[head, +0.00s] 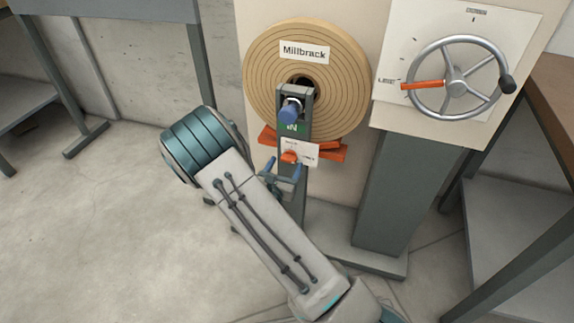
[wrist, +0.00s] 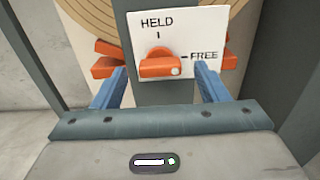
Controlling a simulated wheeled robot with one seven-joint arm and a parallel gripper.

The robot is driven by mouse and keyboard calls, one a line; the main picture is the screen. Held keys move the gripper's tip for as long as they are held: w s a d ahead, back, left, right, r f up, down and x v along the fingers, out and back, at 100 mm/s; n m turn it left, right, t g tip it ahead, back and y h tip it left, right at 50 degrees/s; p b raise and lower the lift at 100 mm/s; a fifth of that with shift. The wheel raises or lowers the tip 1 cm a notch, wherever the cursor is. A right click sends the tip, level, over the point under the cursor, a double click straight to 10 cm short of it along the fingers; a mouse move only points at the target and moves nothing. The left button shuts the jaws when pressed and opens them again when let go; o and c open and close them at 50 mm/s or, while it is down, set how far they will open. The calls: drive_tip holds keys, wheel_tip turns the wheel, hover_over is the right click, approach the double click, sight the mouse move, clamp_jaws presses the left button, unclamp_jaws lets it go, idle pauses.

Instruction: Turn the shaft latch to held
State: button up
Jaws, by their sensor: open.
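The shaft latch is an orange knob (head: 289,156) on a white plate (head: 308,150) fixed to a grey post. In the wrist view the knob (wrist: 161,66) lies level, its pale dot at the right end beside the FREE mark. HELD is printed above it on the plate (wrist: 205,32). My gripper (head: 284,166) is open at the plate. In the wrist view the blue fingers of my gripper (wrist: 160,80) stand left and right of the knob, with gaps on both sides. I cannot tell whether the tips reach past the knob's face.
A tan wound roll labelled Millbrack (head: 347,75) is behind the post, with a blue-ended shaft (head: 289,111) above the plate. Orange arms (head: 332,152) jut out beside the plate. A handwheel (head: 456,85) is at the right. Open floor (head: 90,230) lies to the left.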

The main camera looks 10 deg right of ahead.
sight(289, 158)
drive_tip(key=shift+x, duration=1.2)
drive_tip(key=c, duration=1)
